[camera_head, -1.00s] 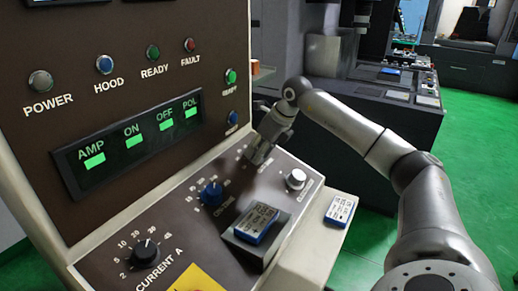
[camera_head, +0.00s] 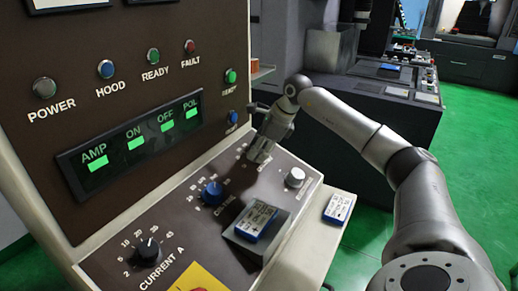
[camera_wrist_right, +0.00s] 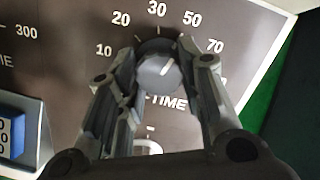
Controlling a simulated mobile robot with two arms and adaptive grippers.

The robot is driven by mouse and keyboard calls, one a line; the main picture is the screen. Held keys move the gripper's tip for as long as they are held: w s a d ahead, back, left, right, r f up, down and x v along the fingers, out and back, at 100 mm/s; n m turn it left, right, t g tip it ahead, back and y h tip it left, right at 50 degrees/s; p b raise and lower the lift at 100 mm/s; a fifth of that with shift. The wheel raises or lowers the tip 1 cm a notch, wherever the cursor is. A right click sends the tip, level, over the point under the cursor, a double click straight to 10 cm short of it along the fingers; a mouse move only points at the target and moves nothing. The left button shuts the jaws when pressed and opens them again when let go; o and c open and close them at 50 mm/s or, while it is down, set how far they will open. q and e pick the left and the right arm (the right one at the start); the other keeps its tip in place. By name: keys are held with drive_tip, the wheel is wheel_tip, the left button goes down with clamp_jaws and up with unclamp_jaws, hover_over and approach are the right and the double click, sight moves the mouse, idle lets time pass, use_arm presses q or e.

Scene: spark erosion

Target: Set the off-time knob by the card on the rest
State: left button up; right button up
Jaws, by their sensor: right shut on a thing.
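My right gripper (camera_head: 262,150) is at the back of the sloped control panel, in the head view. In the right wrist view its fingers (camera_wrist_right: 158,85) are shut on the grey off-time knob (camera_wrist_right: 157,70), one on each side. The knob's white mark points up and right, roughly toward 50 on a scale showing 10, 20, 30, 50 and 70. The fingers hide part of the label, leaving "TIME". A blue-edged card (camera_head: 257,220) lies on the dark raised rest (camera_head: 241,246); its print is too small to read surely. My left gripper is not in view.
A blue knob (camera_head: 212,193), a black current knob (camera_head: 148,250) and a light grey knob (camera_head: 295,177) stand on the panel. A second blue-edged card (camera_head: 338,207) lies on the pale side ledge (camera_head: 318,236). Green display bars (camera_head: 135,142) glow above. Green floor is clear at right.

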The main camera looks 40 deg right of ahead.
drive_tip(key=shift+r, duration=0.1)
drive_tip(key=o, duration=1.1)
drive_tip(key=shift+c, duration=0.2)
drive_tip(key=v, duration=1.2)
